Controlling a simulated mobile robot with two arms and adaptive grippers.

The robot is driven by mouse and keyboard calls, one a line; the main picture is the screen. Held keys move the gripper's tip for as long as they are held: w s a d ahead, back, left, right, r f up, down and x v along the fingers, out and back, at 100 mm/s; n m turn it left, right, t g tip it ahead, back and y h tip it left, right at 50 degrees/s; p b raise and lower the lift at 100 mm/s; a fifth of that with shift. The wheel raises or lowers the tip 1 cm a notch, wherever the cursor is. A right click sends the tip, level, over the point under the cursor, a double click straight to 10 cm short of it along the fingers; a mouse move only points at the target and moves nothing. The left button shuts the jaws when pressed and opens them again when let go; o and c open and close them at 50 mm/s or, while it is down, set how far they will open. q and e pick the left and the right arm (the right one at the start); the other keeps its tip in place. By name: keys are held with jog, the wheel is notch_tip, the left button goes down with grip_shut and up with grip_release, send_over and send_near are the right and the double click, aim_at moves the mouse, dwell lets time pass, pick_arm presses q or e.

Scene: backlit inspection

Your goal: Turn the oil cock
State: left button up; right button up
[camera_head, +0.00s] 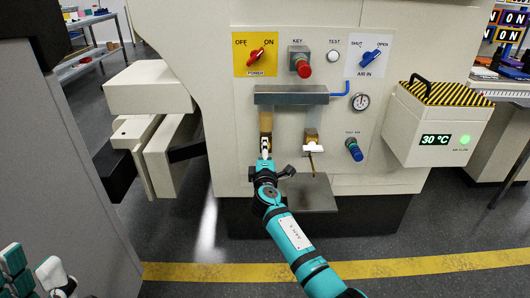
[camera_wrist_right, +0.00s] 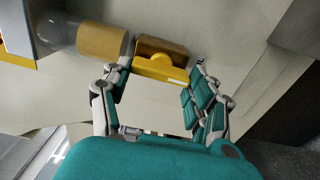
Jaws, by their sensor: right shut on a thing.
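The oil cock, a yellow fitting (camera_wrist_right: 165,66), sits below an amber tube (camera_head: 265,119) on the machine's front; the tube's end also shows in the right wrist view (camera_wrist_right: 102,41). My right gripper (camera_head: 265,150) is at this cock, its arm coming up from the lower right. In the wrist view its fingers (camera_wrist_right: 160,80) stand on both sides of the yellow part and are shut on it. In the head view the gripper hides most of the cock. My left gripper (camera_head: 37,272) is in the lower left corner, partly cut off, fingers apart and empty.
A metal box (camera_head: 291,95) is above, a drip tray (camera_head: 312,197) below. Power switch (camera_head: 256,56), red key knob (camera_head: 304,68), blue air valve (camera_head: 371,55) and gauge (camera_head: 360,102) surround them.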

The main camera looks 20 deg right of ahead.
jog(key=shift+a, duration=0.1)
dwell(0.3)
jog(key=o, duration=1.2)
jog(key=v, duration=1.2)
